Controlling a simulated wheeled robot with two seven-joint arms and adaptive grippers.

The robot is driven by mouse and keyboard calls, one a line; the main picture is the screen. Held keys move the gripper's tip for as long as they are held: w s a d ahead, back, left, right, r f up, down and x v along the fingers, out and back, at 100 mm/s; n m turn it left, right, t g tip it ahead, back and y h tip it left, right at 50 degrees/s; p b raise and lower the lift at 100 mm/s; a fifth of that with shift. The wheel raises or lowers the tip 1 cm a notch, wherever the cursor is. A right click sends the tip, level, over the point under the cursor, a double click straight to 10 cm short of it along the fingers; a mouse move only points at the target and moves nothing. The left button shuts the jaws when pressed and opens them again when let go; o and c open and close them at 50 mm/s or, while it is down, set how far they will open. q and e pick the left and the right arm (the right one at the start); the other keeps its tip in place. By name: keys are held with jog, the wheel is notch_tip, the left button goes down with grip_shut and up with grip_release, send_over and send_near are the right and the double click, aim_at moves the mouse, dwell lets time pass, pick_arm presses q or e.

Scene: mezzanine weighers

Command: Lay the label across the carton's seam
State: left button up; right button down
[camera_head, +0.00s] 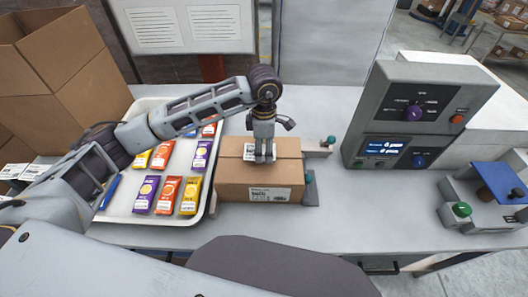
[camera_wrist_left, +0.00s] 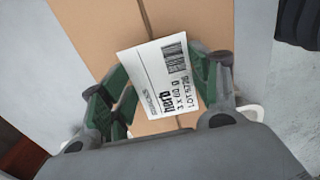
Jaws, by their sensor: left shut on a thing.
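The closed brown carton (camera_head: 232,180) stands on the worktop in front of me, with a printed label on its front face. My left gripper (camera_head: 263,157) points down at its top and is shut on the white label (camera_head: 249,152). In the left wrist view the label (camera_wrist_left: 160,76), with a barcode and printed text, sits tilted between the green-padded fingers (camera_wrist_left: 165,90). The carton's seam (camera_wrist_left: 147,22) runs beneath it, and the label overlaps the seam line. I cannot tell whether the label touches the carton. My right gripper is not in view.
A white tray (camera_head: 120,213) of colourful packets lies left of the carton. A grey control box (camera_head: 400,90) with knobs and displays stands at right, beside a blue-topped device (camera_head: 495,182). Small metal stops with teal knobs (camera_head: 331,140) flank the carton's right side. The front worktop is clear.

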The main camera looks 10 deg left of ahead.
aim_at(264, 152)
pick_arm(q)
notch_tip(264, 152, down, 2)
jog(key=shift+f, duration=0.25)
jog(key=shift+f, duration=0.3)
jog(key=o, duration=0.6)
jog(key=shift+c, duration=0.2)
jog(key=shift+o, duration=0.3)
jog(key=shift+r, duration=0.15)
